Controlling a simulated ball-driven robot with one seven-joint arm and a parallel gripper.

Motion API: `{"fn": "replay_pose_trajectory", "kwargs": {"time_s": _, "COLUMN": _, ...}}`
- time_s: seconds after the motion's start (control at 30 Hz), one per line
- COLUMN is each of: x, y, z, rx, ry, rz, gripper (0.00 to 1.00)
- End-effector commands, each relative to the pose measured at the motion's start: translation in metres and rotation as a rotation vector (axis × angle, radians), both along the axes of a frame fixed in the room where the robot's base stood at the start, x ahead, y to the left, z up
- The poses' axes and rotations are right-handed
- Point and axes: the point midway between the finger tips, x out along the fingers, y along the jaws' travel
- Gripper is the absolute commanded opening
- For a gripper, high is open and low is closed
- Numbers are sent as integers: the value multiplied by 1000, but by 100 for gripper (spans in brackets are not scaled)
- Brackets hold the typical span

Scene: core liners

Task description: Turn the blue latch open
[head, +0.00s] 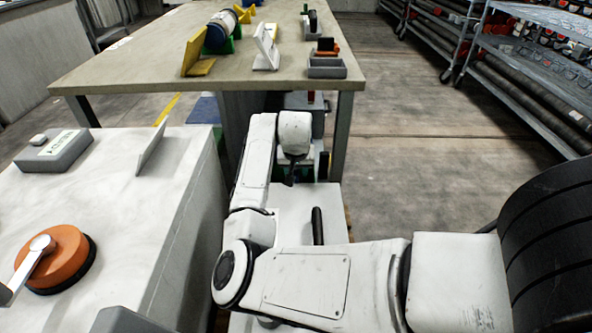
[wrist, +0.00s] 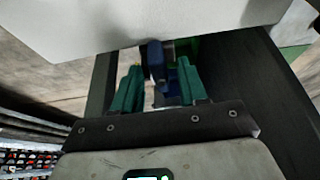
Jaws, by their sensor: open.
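In the wrist view my gripper (wrist: 160,80) is open, with two green fingers apart. A blue piece that looks like the latch (wrist: 156,57) stands upright in line with the gap between the fingertips, nearer the right finger. More blue shows low beside the right finger. I cannot tell whether either finger touches the latch. In the head view my arm reaches forward and hides most of the gripper and the latch area beside the white block.
A pale table (head: 130,75) with several fixtures stands ahead. A white-topped counter (head: 105,205) with an orange round knob (head: 62,262) is at left. A wire rack (head: 535,60) stands at right. A white panel (wrist: 150,22) is close above the fingers in the wrist view.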

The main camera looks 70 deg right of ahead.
Motion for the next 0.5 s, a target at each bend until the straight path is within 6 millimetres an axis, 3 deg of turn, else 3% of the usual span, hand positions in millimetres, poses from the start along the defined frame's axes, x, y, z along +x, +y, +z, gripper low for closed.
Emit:
{"fn": "replay_pose_trajectory", "kwargs": {"time_s": 0.1, "x": 0, "y": 0, "z": 0, "rx": 0, "ry": 0, "rz": 0, "gripper": 41}}
{"fn": "replay_pose_trajectory", "kwargs": {"time_s": 0.5, "x": 0, "y": 0, "z": 0, "rx": 0, "ry": 0, "rz": 0, "gripper": 2}}
